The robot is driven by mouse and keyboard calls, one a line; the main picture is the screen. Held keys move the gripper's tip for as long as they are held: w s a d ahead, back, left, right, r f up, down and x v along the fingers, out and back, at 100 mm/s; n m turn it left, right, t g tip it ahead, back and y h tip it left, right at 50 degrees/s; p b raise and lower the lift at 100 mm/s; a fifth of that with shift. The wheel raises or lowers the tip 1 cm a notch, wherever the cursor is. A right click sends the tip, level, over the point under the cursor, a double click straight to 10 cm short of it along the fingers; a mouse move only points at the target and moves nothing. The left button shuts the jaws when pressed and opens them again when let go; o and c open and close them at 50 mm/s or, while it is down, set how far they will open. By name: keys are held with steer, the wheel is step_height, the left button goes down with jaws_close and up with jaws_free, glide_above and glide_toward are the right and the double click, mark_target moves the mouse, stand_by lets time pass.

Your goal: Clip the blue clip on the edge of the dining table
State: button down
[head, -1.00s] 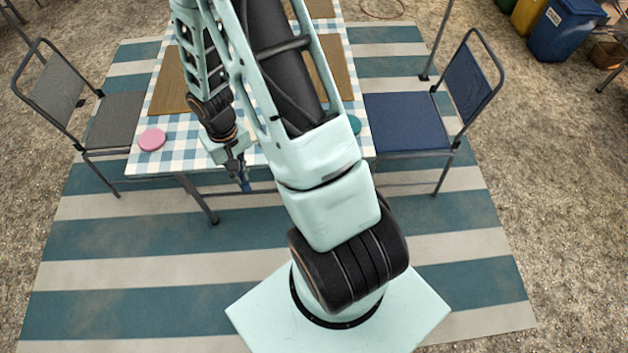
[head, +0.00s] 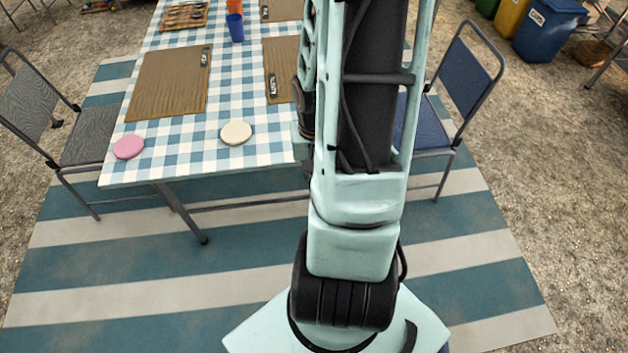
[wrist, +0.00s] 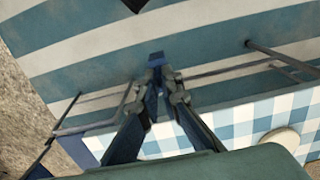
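The dining table (head: 225,68) has a blue-and-white checked top; its near edge shows in the head view. In the wrist view, the checked table (wrist: 250,112) crosses the lower part, with its edge below the fingertips. My gripper (wrist: 163,78) is shut on the blue clip (wrist: 156,60), a small blue piece between the fingertips. The clip shows against the striped rug, past the table edge; I cannot tell its height against the edge or any contact. In the head view, my arm hides the gripper, the clip and the table's right near corner.
A pink disc (head: 128,147) and a cream disc (head: 236,133) lie near the table's front edge. Brown placemats (head: 168,82) and a blue cup (head: 235,27) stand farther back. A grey chair (head: 62,130) is at left, a blue chair (head: 447,105) at right.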

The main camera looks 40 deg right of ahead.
steer(key=w+d+f+b, duration=0.2)
steer(key=w+d, duration=0.2)
steer(key=w, duration=0.2)
steer(key=shift+w+f, duration=0.25)
steer(key=shift+f, duration=0.05)
stand_by(0.4)
steer(key=shift+w+d, duration=0.15)
steer(key=shift+w, duration=0.25)
stand_by(0.7)
steer(key=shift+w+d, duration=0.25)
steer(key=shift+w, duration=0.1)
steer(key=shift+w+d, duration=0.2)
steer(key=shift+w, duration=0.15)
stand_by(0.3)
steer(key=shift+w+d, duration=0.2)
steer(key=shift+w, duration=0.15)
steer(key=shift+w+d, duration=0.1)
stand_by(0.3)
steer(key=shift+w+d, duration=0.15)
steer(key=shift+w, duration=0.15)
steer(key=shift+w+d, duration=0.1)
